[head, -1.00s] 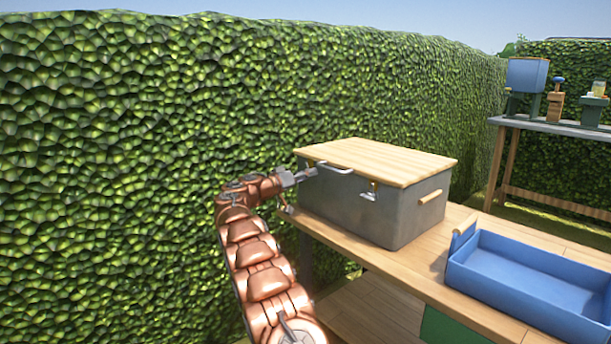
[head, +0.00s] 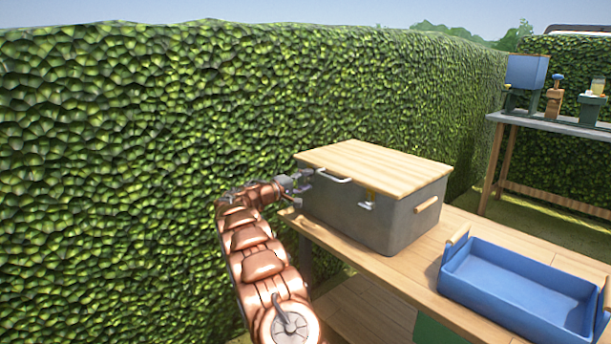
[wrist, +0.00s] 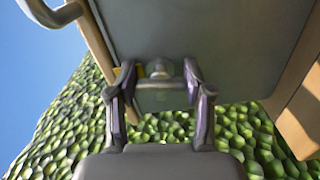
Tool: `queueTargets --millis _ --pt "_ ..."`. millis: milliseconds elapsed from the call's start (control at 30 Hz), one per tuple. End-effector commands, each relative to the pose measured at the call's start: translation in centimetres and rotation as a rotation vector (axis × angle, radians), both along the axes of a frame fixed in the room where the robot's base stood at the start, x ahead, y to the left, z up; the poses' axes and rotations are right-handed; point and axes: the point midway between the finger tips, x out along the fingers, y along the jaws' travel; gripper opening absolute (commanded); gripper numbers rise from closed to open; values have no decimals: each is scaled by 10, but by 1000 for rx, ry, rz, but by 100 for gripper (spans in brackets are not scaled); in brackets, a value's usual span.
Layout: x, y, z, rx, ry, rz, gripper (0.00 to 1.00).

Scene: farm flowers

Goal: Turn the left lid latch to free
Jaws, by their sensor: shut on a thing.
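A grey box (head: 385,213) with a flat wooden lid (head: 375,167) stands on the wooden bench. The lid lies flat on it. The left latch (wrist: 160,90) is a small metallic piece on the box front, with a bit of yellow beside it near the lid edge. My gripper (wrist: 158,92) is shut on this latch, one finger on each side. In the head view my gripper (head: 299,188) reaches the box's left front corner and hides most of that latch. The right latch (head: 367,204) sits on the front below the lid, with yellow above it.
A pale bar handle (head: 333,176) sticks out from the lid's front edge, close to my gripper. A blue tray (head: 520,287) stands on the bench (head: 425,262) at right. A hedge (head: 120,150) rises behind and left. A second table (head: 560,127) stands far right.

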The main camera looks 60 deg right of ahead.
Motion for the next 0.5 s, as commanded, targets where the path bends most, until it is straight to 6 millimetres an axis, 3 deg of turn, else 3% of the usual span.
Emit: queueTargets --millis 500 --pt "1 0 2 38 143 3 16"
